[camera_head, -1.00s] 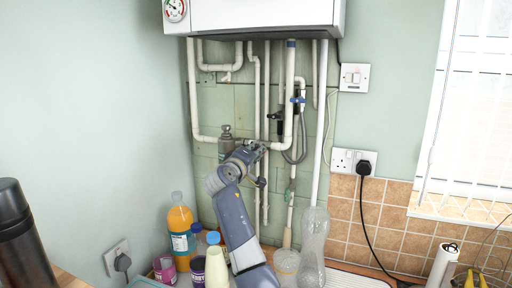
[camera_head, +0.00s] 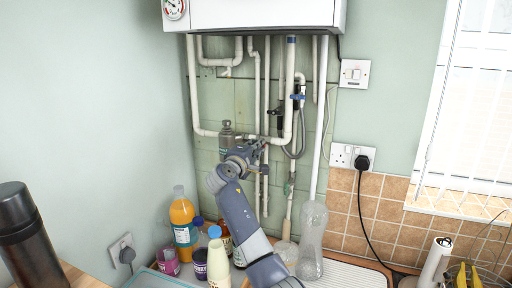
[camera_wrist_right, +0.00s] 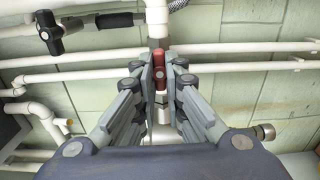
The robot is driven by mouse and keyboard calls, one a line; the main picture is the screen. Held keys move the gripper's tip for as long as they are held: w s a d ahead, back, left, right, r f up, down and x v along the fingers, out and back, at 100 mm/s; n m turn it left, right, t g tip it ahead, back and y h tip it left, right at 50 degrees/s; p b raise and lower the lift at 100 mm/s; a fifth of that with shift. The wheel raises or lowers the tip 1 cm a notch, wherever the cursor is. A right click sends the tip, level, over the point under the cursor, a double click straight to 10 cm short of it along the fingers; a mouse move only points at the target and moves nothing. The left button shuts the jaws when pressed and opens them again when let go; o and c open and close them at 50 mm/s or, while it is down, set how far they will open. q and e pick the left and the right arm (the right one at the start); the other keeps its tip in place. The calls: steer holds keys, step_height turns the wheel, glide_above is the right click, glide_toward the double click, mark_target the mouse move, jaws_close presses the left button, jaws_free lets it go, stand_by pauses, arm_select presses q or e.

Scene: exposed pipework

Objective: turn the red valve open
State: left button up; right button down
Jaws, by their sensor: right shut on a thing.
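The red valve (camera_wrist_right: 181,62) shows in the right wrist view as a small red handle on the pipework, at the fingers of my right gripper (camera_wrist_right: 161,75). The gripper's fingers are close together and shut on the handle, and the right finger hides part of it. In the head view my right gripper (camera_head: 260,150) reaches up to the pipes below the boiler, and its wrist hides most of the valve there. My left gripper is not in view.
White pipes (camera_head: 290,75) run up to the boiler (camera_head: 262,15). A black-handled valve (camera_wrist_right: 50,35) is at the upper left of the wrist view. Bottles, including an orange one (camera_head: 182,215), crowd the counter below my arm. A clear ribbed bottle (camera_head: 312,240) stands to its right.

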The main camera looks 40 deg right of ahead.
steer(key=c, duration=1.7)
jaws_free()
steer(key=shift+f, duration=0.1)
steer(key=shift+w+a, duration=0.1)
steer(key=shift+a, duration=0.05)
steer(key=v, duration=1.2)
